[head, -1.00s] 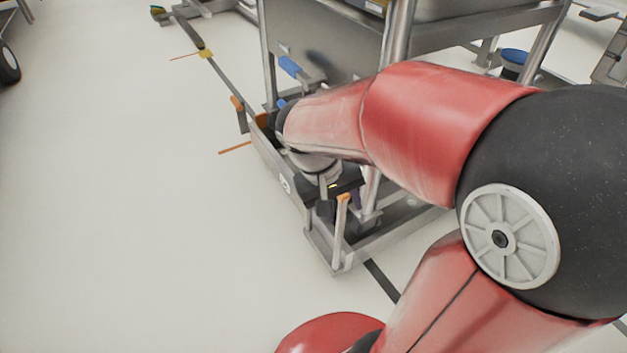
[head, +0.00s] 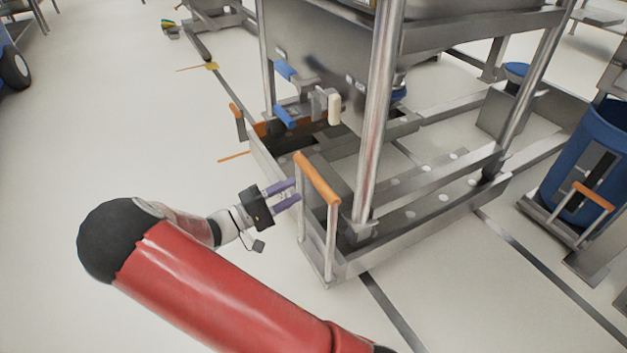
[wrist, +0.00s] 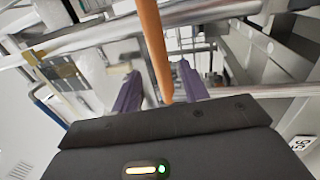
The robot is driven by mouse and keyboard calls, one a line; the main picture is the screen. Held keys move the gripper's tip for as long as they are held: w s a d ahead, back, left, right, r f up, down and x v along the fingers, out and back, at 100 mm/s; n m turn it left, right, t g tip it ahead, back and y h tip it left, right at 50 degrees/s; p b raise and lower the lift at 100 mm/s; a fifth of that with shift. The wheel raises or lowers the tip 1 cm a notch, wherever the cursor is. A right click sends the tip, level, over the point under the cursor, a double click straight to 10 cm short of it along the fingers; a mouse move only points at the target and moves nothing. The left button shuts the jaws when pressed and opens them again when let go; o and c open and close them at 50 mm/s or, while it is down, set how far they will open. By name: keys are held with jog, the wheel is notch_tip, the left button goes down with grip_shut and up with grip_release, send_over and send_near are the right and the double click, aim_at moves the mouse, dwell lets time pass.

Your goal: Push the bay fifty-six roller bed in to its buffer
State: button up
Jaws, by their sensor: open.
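The roller bed (head: 420,212) is a low grey metal frame with pale rollers, under a tall steel stand. Its upright handle with an orange grip (head: 318,178) rises at the near end. My gripper (head: 295,191) is open, with two purple fingers pointing right at the handle's left post, just below the orange grip. In the wrist view the orange grip (wrist: 152,45) shows between the fingers of my gripper (wrist: 158,82); whether they touch it I cannot tell. A small plate, apparently marked 56 (wrist: 301,143), shows at the right edge there. The buffer is not clearly identifiable.
A steel stand post (head: 380,120) rises close behind the handle. Another orange-topped handle (head: 237,115) stands beyond, at left. A blue bin (head: 590,150) on a low cart is at right. The pale floor (head: 110,130) at left is clear.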

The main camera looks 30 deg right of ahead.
aim_at(315, 178)
jog(key=shift+w+d+r, duration=0.1)
jog(key=shift+d+r, duration=0.15)
jog(key=shift+d, duration=1)
jog(key=shift+w+d+r, duration=0.1)
jog(key=shift+d+r, duration=0.15)
jog(key=shift+d, duration=1.05)
jog(key=shift+d+r, duration=0.25)
jog(key=shift+d, duration=1)
grip_shut()
